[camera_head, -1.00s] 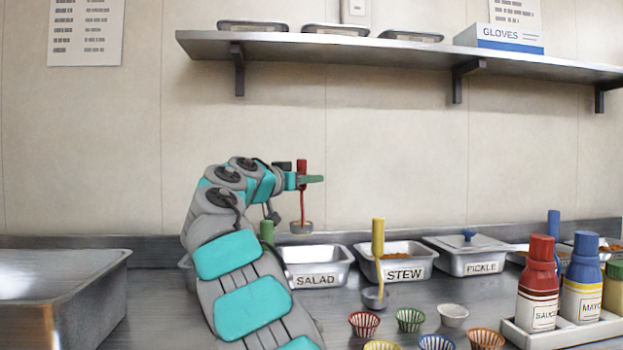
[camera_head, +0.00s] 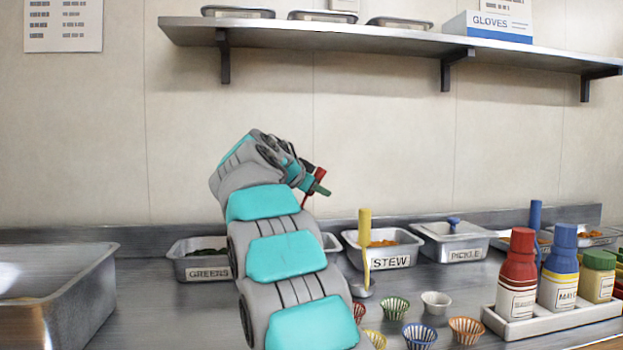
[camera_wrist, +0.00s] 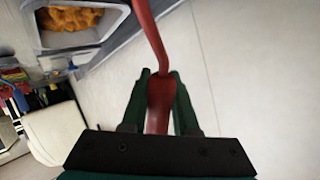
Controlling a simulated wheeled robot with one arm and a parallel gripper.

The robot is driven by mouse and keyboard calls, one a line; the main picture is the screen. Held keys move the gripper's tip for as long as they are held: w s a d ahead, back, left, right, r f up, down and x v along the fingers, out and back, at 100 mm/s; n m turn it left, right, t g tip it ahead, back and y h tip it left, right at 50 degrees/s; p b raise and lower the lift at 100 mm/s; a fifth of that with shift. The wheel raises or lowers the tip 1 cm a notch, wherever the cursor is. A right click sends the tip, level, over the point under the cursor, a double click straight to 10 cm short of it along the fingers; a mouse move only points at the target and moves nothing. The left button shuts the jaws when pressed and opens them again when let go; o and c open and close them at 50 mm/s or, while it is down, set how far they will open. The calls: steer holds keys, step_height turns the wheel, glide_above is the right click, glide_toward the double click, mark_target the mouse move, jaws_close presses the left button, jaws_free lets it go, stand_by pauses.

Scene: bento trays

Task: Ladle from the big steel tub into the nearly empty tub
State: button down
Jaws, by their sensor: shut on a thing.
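My gripper (camera_head: 316,186) is shut on the handle of a red ladle (camera_head: 320,174), raised above the counter at the back. In the wrist view, the fingers (camera_wrist: 160,85) close on the red handle (camera_wrist: 159,100); the bowl of the ladle is not clear.
The GREENS tub (camera_head: 186,262) stands left of my arm, the lidded PICKLE tub (camera_head: 472,247) right of the stew. Small cups (camera_head: 395,308) and a bottle caddy (camera_head: 548,322) take up the right front. A shelf (camera_head: 300,28) hangs above.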

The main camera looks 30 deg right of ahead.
steer(key=shift+s+d+f+m+y+b, duration=0.15)
steer(key=shift+d+f+m+y, duration=0.35)
steer(key=shift+d+f+y, duration=0.3)
steer(key=shift+s+d+f+m+y+b, duration=0.1)
steer(key=shift+s+d+f+m+y, duration=0.1)
steer(key=shift+d+f+m+y, duration=0.65)
steer(key=shift+s+d+f+m+y+b, duration=0.15)
steer(key=shift+d+f+y, duration=0.3)
steer(key=shift+f, duration=0.65)
steer(key=shift+s+d+f+m+y+b, duration=0.1)
steer(key=shift+d+f+m+y+b, duration=0.15)
steer(key=shift+f+y, duration=0.3)
steer(key=shift+s+d+f+m+y+b, duration=0.1)
steer(key=shift+f+m+y+b, duration=0.1)
steer(key=shift+f+m+y, duration=0.35)
steer(key=shift+r, duration=0.1)
